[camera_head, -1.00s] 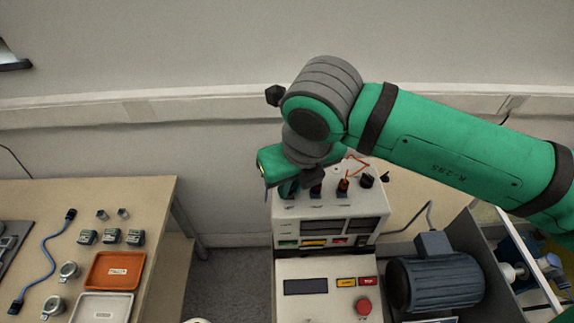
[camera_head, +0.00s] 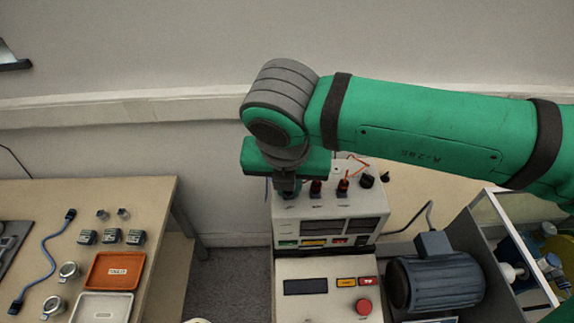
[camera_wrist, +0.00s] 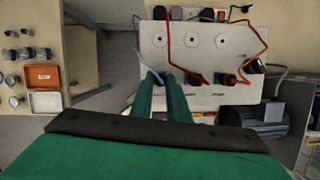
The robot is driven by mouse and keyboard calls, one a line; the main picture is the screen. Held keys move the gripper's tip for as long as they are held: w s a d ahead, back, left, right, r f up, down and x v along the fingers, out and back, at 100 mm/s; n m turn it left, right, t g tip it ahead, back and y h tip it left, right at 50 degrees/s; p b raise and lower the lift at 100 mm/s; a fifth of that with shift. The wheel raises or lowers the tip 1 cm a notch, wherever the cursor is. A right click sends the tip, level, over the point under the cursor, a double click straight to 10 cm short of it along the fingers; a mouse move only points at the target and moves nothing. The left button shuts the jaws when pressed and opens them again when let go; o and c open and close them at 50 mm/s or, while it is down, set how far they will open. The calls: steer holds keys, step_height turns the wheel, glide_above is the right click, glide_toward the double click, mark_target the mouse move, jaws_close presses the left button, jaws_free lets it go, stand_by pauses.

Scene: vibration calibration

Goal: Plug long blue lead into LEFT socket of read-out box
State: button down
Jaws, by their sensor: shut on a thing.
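The read-out box (camera_head: 305,208) is a pale box with a row of sockets on its sloped top; it also shows in the wrist view (camera_wrist: 205,45). My gripper (camera_head: 287,190) points down at the left end of that row. In the wrist view its green fingers (camera_wrist: 164,80) are shut on the plug end of the blue lead (camera_wrist: 124,51). The fingers cover the plug and the LEFT socket, so I cannot tell how far the plug is in. A red lead's plug (camera_head: 316,187) and an orange lead's plug (camera_head: 343,185) stand to the right.
A control panel with a red button (camera_head: 364,306) is in front of the box. A blue-grey motor (camera_head: 436,282) stands at right. The left table holds a separate blue cable (camera_head: 47,255), an orange tray (camera_head: 96,276) and small parts.

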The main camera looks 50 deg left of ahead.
steer(key=shift+m, duration=0.4)
steer(key=m+h, duration=0.1)
steer(key=m, duration=0.2)
steer(key=shift+s+a+m+t, duration=0.1)
steer(key=shift+a+m+t, duration=0.05)
steer(key=shift+m+t, duration=0.25)
steer(key=c, duration=1.6)
jaws_free()
